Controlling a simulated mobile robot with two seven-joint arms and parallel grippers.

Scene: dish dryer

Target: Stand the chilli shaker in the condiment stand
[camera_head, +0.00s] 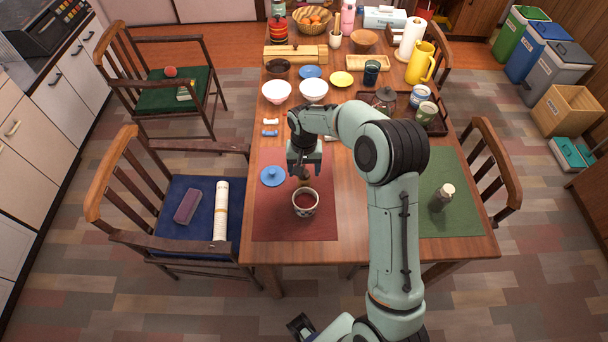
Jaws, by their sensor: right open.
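My right gripper (304,172) is open and points down over the red mat, just behind a patterned cup (305,211) with dark red contents. A small brownish thing (305,180) shows just below its fingers; I cannot tell what it is or whether the fingers touch it. A dark bottle-like shaker with a pale cap (441,199) stands on the green mat at right; I cannot tell if it is the chilli shaker. I cannot clearly make out the condiment stand. A dark jaw-like part (300,325) at the bottom edge may be my left gripper.
A blue lid (273,176) lies left of the cup on the red mat (270,220). White bowls (276,92), a dark tray (438,127) with cups, and a yellow jug (420,64) stand farther back. My right arm hides part of the table. Chairs flank the table.

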